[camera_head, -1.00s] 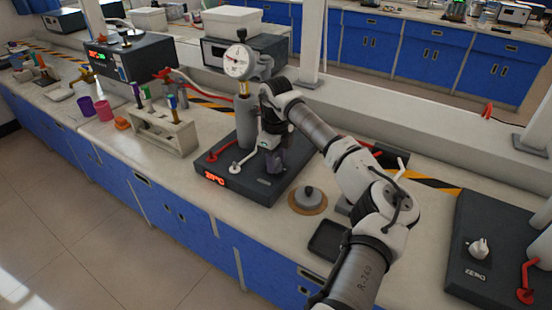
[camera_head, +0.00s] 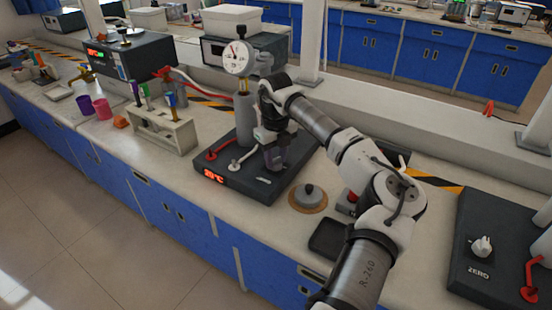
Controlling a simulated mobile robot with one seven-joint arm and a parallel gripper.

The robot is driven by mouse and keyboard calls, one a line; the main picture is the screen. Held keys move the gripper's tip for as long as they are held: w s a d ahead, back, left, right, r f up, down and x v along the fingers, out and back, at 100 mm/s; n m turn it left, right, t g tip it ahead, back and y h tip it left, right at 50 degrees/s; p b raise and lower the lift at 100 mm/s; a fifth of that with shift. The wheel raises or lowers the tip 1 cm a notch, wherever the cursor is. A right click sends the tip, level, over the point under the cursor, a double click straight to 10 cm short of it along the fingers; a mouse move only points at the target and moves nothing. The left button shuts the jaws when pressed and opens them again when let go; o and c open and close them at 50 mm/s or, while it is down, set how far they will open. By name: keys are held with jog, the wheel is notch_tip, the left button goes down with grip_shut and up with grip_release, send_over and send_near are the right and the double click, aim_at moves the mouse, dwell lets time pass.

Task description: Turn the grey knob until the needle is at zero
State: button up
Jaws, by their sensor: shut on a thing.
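A red lever (camera_head: 218,152) and a white lever (camera_head: 240,162) lie left of my gripper. A round weight on a disc (camera_head: 308,197) and a black tray (camera_head: 327,238) are in front. A second dark box (camera_head: 490,215), marked ZERO, has a pale knob (camera_head: 481,246).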

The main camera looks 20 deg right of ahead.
aim_at(276, 159)
jog(key=shift+m+b, duration=0.5)
jog(key=shift+m, duration=1.7)
jog(key=o, duration=1)
jog(key=shift+r, duration=0.1)
notch_tip(276, 159, up, 14)
jog(key=shift+f+b, duration=0.15)
jog(key=shift+b, duration=0.75)
